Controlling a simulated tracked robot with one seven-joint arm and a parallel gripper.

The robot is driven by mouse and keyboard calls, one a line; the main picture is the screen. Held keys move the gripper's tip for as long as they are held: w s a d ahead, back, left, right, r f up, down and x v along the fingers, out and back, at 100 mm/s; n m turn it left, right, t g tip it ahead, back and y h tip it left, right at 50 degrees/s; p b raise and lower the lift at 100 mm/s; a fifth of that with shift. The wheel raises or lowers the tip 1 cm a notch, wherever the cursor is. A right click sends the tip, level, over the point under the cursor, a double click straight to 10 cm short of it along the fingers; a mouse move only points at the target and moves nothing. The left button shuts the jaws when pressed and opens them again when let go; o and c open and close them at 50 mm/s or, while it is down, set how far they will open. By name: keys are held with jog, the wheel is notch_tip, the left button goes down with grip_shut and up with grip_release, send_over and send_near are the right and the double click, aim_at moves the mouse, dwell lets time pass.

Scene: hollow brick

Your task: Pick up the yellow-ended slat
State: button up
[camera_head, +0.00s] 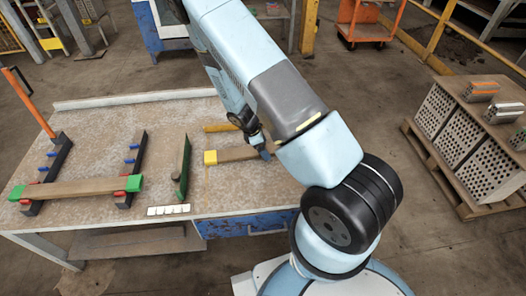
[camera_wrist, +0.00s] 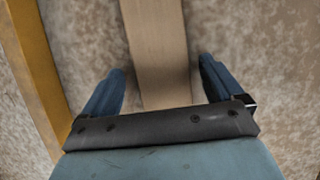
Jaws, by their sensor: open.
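The yellow-ended slat lies flat on the worktop, its yellow end (camera_head: 210,157) at the left and its brown wooden body (camera_head: 236,154) running right to my gripper. My gripper (camera_head: 262,150) is at the slat's right part in the head view, where the arm hides the slat's far end. In the wrist view the wooden slat (camera_wrist: 157,50) runs between the two blue fingers of my open gripper (camera_wrist: 158,85), with a gap on each side. No yellow end of the slat shows there. Whether the fingers reach down beside it I cannot tell.
A yellow bar (camera_wrist: 42,75) lies left of the fingers in the wrist view. On the worktop (camera_head: 100,112) stand a green-ended slat (camera_head: 75,188) across dark supports and an upright green-edged piece (camera_head: 181,165). White tiles (camera_head: 168,210) lie at the front edge. Hollow bricks (camera_head: 465,130) stand on a pallet at right.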

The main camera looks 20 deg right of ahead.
jog(key=c, duration=1.3)
jog(key=shift+c, duration=0.5)
